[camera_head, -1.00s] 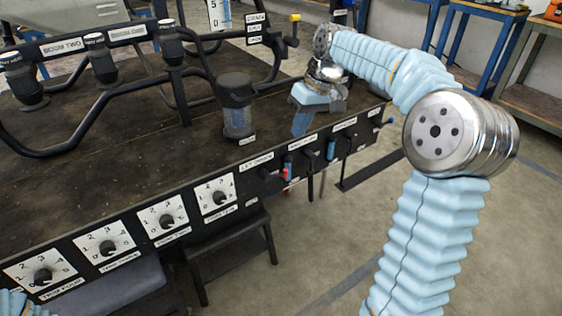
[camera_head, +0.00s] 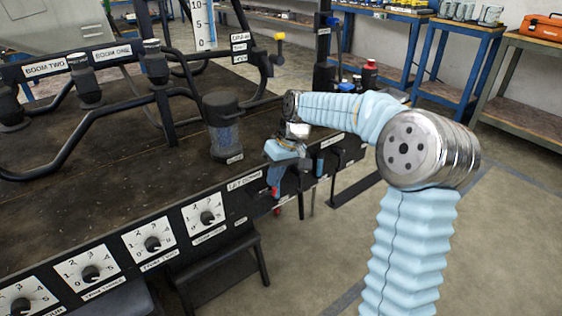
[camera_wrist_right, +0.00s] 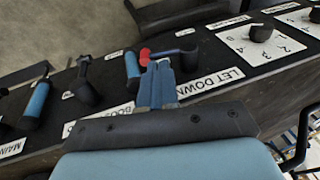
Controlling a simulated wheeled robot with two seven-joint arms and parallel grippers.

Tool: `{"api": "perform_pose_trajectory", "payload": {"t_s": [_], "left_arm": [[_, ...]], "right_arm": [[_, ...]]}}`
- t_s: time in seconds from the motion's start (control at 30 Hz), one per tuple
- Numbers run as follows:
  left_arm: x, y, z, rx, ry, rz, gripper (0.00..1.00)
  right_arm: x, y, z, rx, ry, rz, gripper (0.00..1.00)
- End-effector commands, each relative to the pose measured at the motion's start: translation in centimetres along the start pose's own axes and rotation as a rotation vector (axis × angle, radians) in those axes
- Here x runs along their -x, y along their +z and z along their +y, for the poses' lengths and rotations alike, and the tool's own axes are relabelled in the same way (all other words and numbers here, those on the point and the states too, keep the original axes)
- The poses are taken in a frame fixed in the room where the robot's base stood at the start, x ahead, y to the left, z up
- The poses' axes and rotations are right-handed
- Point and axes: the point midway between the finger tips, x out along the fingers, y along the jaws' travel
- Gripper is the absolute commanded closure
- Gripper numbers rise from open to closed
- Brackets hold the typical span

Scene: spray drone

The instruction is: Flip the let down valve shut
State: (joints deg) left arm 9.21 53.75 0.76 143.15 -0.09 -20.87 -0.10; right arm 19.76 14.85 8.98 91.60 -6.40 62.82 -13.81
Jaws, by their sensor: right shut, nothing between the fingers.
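The let down valve shows in the right wrist view as a red part (camera_wrist_right: 145,57) with a black lever reaching right, beside the LET DOWN label (camera_wrist_right: 210,83). In the head view the label (camera_head: 245,183) sits on the panel's front edge, and a little red shows beneath my right gripper (camera_head: 273,188). My right gripper's blue fingers (camera_wrist_right: 157,82) are shut and empty, close to the red part in the wrist view. I cannot tell whether they touch it. The fingers hide part of the valve. My left gripper is out of view.
Other blue-handled levers (camera_wrist_right: 37,102) line the same panel edge. White dials (camera_head: 205,217) run along the front. A clear-walled canister (camera_head: 222,130) stands on the tabletop left of my right gripper. A stool (camera_head: 218,275) is below; open floor lies right.

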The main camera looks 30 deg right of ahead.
Motion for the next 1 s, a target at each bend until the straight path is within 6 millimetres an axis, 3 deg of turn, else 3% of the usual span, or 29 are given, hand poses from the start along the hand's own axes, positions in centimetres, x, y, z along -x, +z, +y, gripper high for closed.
{"api": "perform_pose_trajectory", "payload": {"t_s": [0.1, 0.3, 1.0], "left_arm": [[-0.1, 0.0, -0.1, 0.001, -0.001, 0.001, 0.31], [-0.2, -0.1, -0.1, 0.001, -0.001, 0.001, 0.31], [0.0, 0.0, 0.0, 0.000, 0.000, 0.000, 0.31]], "right_arm": [[-1.7, 0.0, 0.0, 0.000, 0.000, -0.001, 1.00], [-2.9, 0.0, 0.0, 0.001, 0.001, 0.001, 1.00], [-3.2, 0.0, 0.3, -0.012, -0.054, 0.000, 1.00]]}}
